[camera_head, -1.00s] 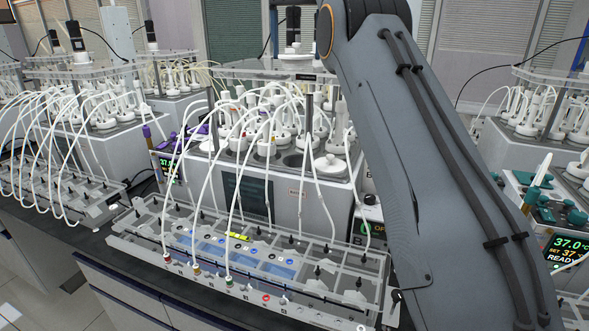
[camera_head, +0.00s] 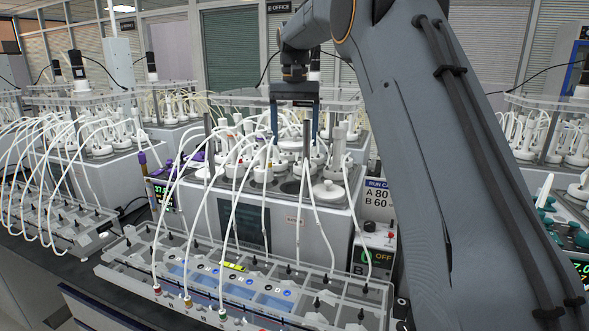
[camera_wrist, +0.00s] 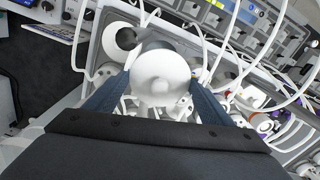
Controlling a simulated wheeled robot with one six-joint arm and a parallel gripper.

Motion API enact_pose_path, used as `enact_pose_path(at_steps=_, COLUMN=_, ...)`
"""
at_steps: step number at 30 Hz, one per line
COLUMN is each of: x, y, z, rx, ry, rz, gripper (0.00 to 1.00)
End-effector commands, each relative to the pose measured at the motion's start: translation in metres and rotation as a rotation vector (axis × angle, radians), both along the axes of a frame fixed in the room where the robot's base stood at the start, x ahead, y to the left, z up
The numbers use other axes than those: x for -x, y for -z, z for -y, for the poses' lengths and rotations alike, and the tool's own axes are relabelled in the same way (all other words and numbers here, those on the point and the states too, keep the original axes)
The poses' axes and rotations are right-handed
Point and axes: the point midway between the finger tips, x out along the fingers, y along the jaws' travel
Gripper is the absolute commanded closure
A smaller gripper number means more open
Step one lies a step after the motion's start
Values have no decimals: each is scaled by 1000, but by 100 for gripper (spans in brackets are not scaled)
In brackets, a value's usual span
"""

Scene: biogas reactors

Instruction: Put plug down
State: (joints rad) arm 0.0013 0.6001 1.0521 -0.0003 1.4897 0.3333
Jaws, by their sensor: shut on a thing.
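My gripper (camera_head: 295,128) hangs over the back part of the central reactor bath, pointing down. In the wrist view, my gripper (camera_wrist: 158,94) has its two dark blue fingers on either side of a white round plug (camera_wrist: 160,74) with a small knob on its top. The jaws are shut on this plug. Its underside is hidden, so I cannot tell whether it touches anything below. In the head view the plug is hard to separate from the white caps around it.
The central bath (camera_head: 285,232) holds several white-capped bottles with thin white tubes. A loose-looking white lid (camera_head: 328,190) lies near its front right. The clear-topped tube rack (camera_head: 240,283) stands in front, with tubes arching up.

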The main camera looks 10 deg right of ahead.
Motion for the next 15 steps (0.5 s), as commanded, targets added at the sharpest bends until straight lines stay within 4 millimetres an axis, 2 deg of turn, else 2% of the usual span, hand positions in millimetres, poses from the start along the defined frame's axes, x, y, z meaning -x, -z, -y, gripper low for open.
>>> enact_pose_path(at_steps=6, x=2, y=47, z=0, rx=0, ry=0, rz=-4, gripper=47)
enact_pose_path(at_steps=15, x=1, y=77, z=0, rx=0, ry=0, rz=-2, gripper=47)
